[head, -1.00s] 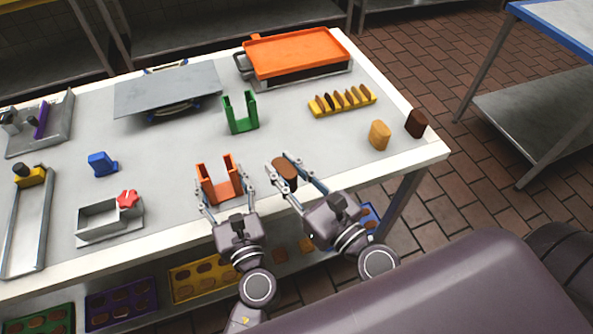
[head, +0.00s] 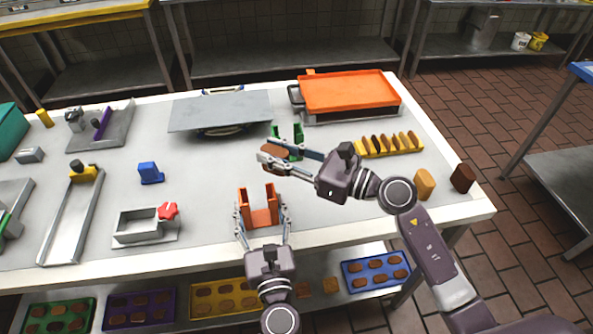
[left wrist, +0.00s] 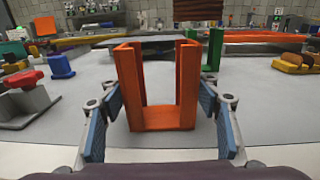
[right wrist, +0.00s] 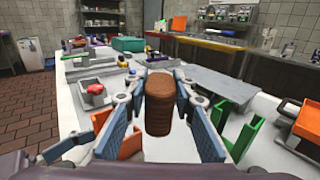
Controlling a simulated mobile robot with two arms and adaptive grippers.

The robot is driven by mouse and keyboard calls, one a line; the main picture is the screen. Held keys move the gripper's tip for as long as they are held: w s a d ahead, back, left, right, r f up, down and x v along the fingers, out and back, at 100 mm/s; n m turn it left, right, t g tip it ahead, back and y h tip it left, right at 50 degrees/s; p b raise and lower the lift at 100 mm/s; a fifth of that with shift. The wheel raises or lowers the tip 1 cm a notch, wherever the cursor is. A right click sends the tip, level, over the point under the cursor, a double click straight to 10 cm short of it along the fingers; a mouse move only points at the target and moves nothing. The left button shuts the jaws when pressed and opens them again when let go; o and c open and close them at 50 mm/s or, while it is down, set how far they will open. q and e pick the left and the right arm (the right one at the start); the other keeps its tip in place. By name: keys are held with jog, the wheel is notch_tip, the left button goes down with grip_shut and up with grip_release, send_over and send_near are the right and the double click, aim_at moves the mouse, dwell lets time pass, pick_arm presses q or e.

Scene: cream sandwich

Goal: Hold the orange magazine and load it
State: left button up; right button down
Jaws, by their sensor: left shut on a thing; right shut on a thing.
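The orange magazine (head: 264,216), a U-shaped holder with two uprights, stands at the table's front. My left gripper (head: 262,213) is shut on it, one finger on each side; the magazine also shows in the left wrist view (left wrist: 160,116). My right gripper (head: 268,149) is shut on a brown biscuit stack (head: 274,153). It holds the stack beyond the orange magazine, in front of the green magazine (head: 297,141) in the head view. In the right wrist view the stack (right wrist: 158,103) is upright between the fingers, with the orange magazine (right wrist: 118,146) below left.
A tan stack (head: 425,184) and a dark brown stack (head: 462,178) stand at the table's right. A yellow rack (head: 360,151) holds several biscuits. A metal tray with a red knob (head: 168,211) is left of the orange magazine. A grey plate (head: 220,110) lies behind.

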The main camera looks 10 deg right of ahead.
jog(key=s+a+r+n+g+y, duration=0.3)
jog(key=n+g, duration=0.5)
jog(key=g, duration=0.3)
notch_tip(320, 180, up, 2)
jog(key=shift+s+a+r+g+y, duration=0.1)
jog(key=shift+s+a+g+y, duration=0.25)
jog(key=shift+s+a, duration=0.55)
jog(key=shift+w, duration=0.15)
jog(key=shift+f, duration=2.9)
jog(key=shift+f, duration=0.1)
